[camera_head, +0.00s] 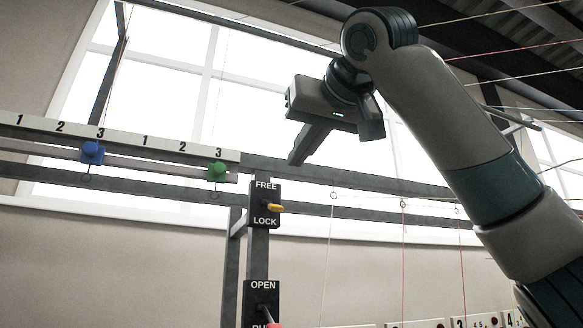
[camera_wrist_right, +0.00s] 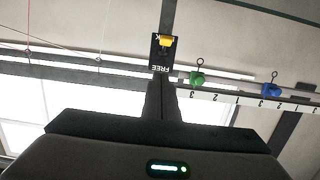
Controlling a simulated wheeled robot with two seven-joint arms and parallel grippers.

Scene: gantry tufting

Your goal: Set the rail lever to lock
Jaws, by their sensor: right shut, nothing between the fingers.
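The rail lever is a yellow handle (camera_head: 272,207) on a black plate (camera_head: 258,190) marked FREE above and LOCK below, on a dark post. In the head view the handle sticks out to the right between the two words, nearer LOCK. The right wrist view shows it upside down, the yellow handle (camera_wrist_right: 165,41) partly covering the LOCK word. My right gripper (camera_head: 297,160) is shut and empty, above and right of the plate in the head view. Its fingertips (camera_wrist_right: 160,84) appear just below the FREE word in the wrist view, apart from the handle. My left gripper is not in view.
A numbered rail (camera_head: 120,136) carries a blue slider (camera_head: 91,153) and a green slider (camera_head: 217,171), both near a 3. An OPEN plate (camera_head: 262,287) with a red-tipped lever (camera_head: 273,325) sits below. Thin threads hang right of the post.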

